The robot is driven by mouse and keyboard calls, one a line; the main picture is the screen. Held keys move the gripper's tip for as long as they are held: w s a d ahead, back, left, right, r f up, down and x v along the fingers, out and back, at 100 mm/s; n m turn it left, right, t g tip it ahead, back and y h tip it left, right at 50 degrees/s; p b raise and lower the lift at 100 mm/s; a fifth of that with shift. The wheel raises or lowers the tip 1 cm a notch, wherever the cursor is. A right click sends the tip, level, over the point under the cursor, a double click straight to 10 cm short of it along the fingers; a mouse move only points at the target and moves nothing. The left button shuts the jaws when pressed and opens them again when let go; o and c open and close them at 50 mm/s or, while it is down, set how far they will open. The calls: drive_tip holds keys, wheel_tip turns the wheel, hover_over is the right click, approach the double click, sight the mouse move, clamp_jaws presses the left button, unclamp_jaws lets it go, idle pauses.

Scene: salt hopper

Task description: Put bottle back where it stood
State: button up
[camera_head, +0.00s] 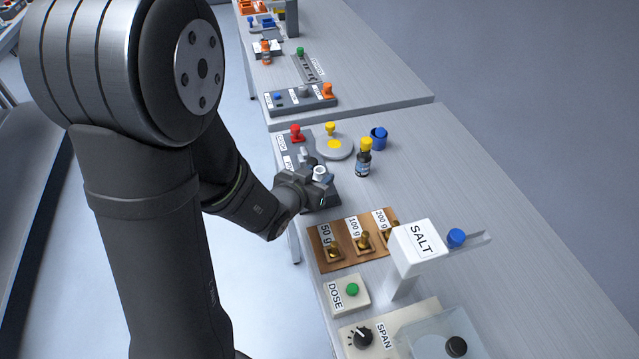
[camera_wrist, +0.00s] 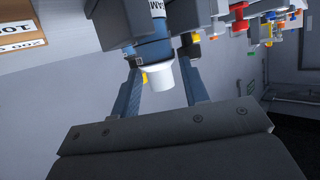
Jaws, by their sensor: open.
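A bottle with a white cap and a blue body is between the fingers of my gripper (camera_head: 312,182). In the head view only its white cap (camera_head: 320,172) shows clearly, by a dark grey unit. The wrist view shows the bottle (camera_wrist: 152,48) with part of a label, between the two open fingers of the gripper (camera_wrist: 162,62). I cannot tell whether the fingers touch it. Its lower end is hidden. A second, dark bottle (camera_head: 363,164) with a yellow cap stands upright on the table, to the right of my gripper.
Behind are a round plate with a yellow knob (camera_head: 334,147), a blue cup (camera_head: 379,138) and a red knob (camera_head: 296,132). In front stand a board with several brass weights (camera_head: 327,264), the salt hopper (camera_head: 415,245) and a dose button (camera_head: 351,290). The table's right side is mostly free.

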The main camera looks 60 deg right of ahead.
drive_tip(key=shift+d+f, duration=0.1)
drive_tip(key=shift+d, duration=0.1)
drive_tip(key=c, duration=0.7)
drive_tip(key=shift+c, duration=0.2)
drive_tip(key=shift+r, duration=0.2)
drive_tip(key=shift+r, duration=1.85)
drive_tip(key=s+a+r, duration=0.3)
drive_tip(key=s+r, duration=0.4)
drive_tip(key=s, duration=0.4)
drive_tip(key=d+f+m+g, duration=0.2)
drive_tip(key=d+m+g, duration=0.1)
drive_tip(key=d, duration=0.5)
drive_tip(key=shift+s+d+f, duration=0.1)
drive_tip(key=shift+d+f, duration=0.05)
drive_tip(key=shift+f, duration=2.35)
drive_tip(key=shift+s+d+f, duration=0.1)
drive_tip(key=shift+f, duration=2.4)
